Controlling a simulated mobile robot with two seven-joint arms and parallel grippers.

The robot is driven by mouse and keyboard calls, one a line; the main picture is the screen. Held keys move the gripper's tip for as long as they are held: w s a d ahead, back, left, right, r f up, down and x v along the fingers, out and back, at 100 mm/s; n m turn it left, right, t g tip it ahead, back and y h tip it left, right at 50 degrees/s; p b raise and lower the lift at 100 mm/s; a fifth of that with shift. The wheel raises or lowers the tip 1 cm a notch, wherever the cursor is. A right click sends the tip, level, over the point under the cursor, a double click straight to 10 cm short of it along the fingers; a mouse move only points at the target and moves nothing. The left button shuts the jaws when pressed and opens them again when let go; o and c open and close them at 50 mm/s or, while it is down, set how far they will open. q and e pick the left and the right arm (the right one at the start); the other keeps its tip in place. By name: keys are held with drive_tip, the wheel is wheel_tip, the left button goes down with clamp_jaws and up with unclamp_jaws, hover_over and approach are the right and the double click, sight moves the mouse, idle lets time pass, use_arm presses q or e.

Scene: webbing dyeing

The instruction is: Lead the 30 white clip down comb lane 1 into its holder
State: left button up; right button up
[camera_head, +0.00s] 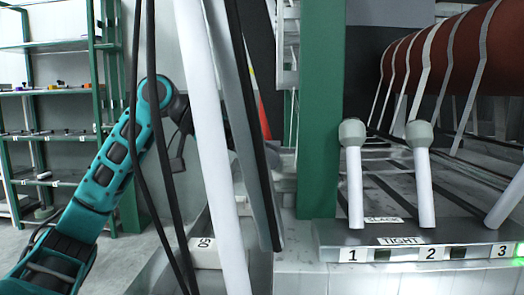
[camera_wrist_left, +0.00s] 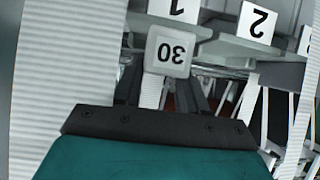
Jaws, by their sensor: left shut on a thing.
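In the left wrist view, the white clip marked 30 (camera_wrist_left: 172,52) is upright, with a pale ribbed strip below it. My left gripper (camera_wrist_left: 165,80) is shut on it, dark fingers on either side. The lane 1 label (camera_wrist_left: 177,8) shows upside down just beyond the clip. In the head view, lane 1's label (camera_head: 352,254) is on the front edge of the grey comb plate (camera_head: 325,234). My left arm comes in from the left there; its gripper and clip 30 are hidden behind white and dark uprights. Lane 1's holder cannot be made out.
Grey-topped white rods stand at lane 1 (camera_head: 353,180) and lane 2 (camera_head: 421,180). White and grey strips (camera_head: 208,140) cross the foreground. A red-brown roller (camera_head: 440,55) with straps is behind. Shelves (camera_head: 55,90) are far left.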

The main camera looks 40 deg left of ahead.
use_arm(q)
drive_tip(key=o, duration=1.2)
drive_tip(key=shift+c, duration=0.2)
drive_tip(key=v, duration=1.3)
drive_tip(key=shift+f, duration=0.1)
